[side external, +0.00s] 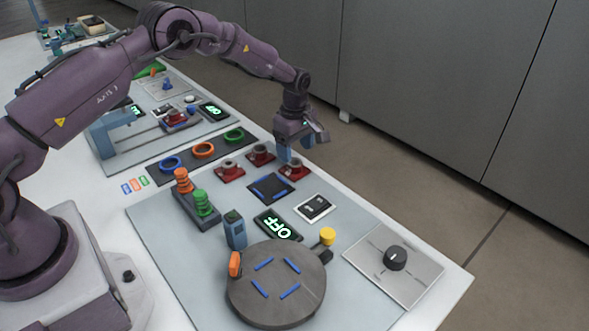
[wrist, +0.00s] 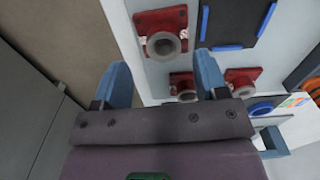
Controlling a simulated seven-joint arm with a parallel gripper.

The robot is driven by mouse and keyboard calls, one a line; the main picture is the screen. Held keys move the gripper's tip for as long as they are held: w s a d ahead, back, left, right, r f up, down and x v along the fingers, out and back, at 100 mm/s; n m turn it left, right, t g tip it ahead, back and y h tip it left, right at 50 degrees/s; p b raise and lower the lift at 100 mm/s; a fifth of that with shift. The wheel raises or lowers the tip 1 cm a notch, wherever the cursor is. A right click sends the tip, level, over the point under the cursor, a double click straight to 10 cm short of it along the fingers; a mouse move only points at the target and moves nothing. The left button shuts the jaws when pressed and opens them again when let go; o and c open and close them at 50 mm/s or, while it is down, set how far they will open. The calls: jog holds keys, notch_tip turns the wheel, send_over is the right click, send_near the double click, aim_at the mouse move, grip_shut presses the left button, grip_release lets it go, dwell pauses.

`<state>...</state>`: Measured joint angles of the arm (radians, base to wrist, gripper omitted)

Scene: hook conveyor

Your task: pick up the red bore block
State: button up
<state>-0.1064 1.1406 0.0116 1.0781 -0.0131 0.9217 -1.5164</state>
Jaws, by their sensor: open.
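Three red bore blocks, each with a grey ring on a square red base, sit on the light board. In the side external view they are the right block (side external: 293,170), the middle block (side external: 261,154) and the left block (side external: 230,171). In the wrist view one block (wrist: 163,18) lies beyond the gap between the fingertips; the other two (wrist: 181,80) (wrist: 241,76) lie near and right of the right finger. My gripper (side external: 298,148) is open and empty, above the board's far edge close to the right block. Its blue fingers (wrist: 162,72) show in the wrist view.
A dark square plate with blue strips (side external: 271,187) lies in front of the blocks. Coloured rings on a dark strip (side external: 203,150) lie behind left. A round turntable (side external: 275,312), an OFF display (side external: 278,226) and a knob panel (side external: 393,265) occupy the front. Beyond the table edge is floor.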

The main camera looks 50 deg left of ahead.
aim_at(295, 162)
jog(key=f, duration=0.4)
jog(key=shift+s+d+f, duration=0.1)
jog(key=shift+s+f, duration=0.1)
jog(key=shift+s, duration=0.05)
jog(key=shift+c, duration=0.5)
jog(key=c, duration=1.1)
